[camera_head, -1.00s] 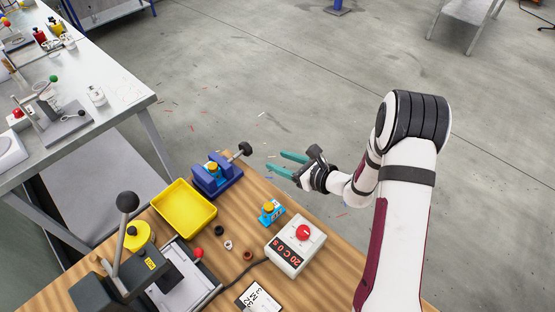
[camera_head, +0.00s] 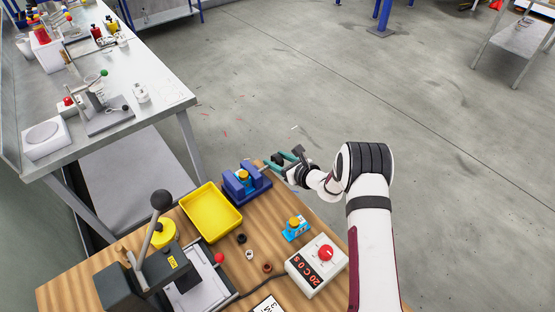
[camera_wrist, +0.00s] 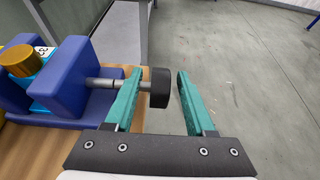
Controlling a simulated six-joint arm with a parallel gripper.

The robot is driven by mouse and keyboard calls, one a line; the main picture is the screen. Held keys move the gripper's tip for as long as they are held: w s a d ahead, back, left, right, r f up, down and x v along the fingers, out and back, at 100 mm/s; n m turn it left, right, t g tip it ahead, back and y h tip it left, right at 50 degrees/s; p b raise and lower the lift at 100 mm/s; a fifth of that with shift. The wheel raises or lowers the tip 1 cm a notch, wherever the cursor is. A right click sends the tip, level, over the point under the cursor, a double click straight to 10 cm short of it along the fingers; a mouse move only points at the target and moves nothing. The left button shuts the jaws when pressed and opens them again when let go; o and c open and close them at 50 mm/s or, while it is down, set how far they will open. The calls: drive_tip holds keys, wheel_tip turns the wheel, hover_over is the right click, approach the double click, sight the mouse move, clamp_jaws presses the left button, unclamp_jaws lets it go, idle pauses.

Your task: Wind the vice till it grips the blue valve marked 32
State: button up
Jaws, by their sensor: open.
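The blue vice (camera_head: 258,194) stands at the bench's far edge. In the wrist view its near jaw (camera_wrist: 83,78) has a grey screw shaft (camera_wrist: 108,83) ending in a black knob (camera_wrist: 159,88). A blue valve (camera_wrist: 42,80) with a brass cap sits between the jaws; its label is only partly readable. Whether both jaws touch it I cannot tell. It also shows in the head view (camera_head: 243,176). My gripper (camera_head: 281,161) is open, its teal fingers on either side of the knob in the wrist view (camera_wrist: 159,74); the left finger is close to it.
Open floor lies beyond the bench edge.

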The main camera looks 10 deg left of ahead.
clamp_jaws()
drive_tip(key=shift+a+r+g+h, duration=0.1)
drive_tip(key=shift+g+h, duration=1.4)
